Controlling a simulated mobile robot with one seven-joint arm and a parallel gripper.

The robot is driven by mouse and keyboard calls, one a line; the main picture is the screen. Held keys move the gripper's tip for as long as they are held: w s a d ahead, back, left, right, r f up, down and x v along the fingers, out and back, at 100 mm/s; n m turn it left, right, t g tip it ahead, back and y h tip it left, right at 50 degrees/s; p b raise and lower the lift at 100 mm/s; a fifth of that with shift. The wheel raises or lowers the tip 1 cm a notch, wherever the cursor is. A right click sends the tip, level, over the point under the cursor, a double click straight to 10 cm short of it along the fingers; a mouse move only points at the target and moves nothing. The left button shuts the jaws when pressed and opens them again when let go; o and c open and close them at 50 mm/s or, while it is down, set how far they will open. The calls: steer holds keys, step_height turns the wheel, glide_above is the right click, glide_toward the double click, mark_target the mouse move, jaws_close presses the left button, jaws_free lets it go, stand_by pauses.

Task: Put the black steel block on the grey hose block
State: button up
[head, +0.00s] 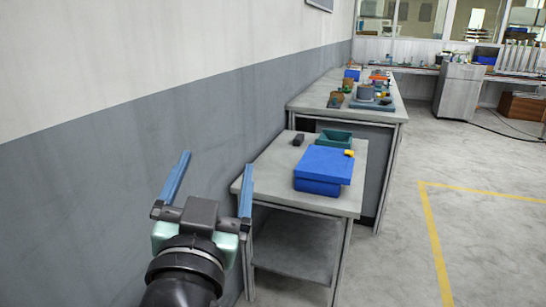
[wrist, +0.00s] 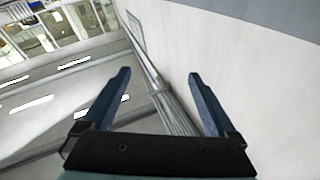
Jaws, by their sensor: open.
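My gripper (head: 216,162) is raised at the lower left of the head view, its two blue fingers wide apart with nothing between them. In the wrist view my gripper (wrist: 159,74) is also open and empty, facing a wall and ceiling. A small dark block (head: 298,140), which looks like the black steel block, lies on the near table's back left, beyond and right of my gripper. A grey rounded piece (head: 365,92) stands on the far bench; it may be the grey hose block, but it is too small to be sure.
The near table (head: 276,181) also bears a blue box (head: 323,168), a green tray (head: 334,139) and a small yellow piece (head: 349,153). The far bench (head: 312,103) holds several small parts. A wall runs along the left. The floor on the right is open, with yellow lines.

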steer(key=s+d+r+n+t, duration=0.1)
steer(key=s+d+r+t, duration=0.2)
steer(key=s+r, duration=0.3)
steer(key=s+d+r+n+t, duration=0.2)
steer(key=s+d+r+t, duration=0.2)
steer(key=r, duration=1.1)
steer(key=s, duration=0.2)
steer(key=shift+s+d, duration=0.3)
steer(key=shift+s, duration=0.05)
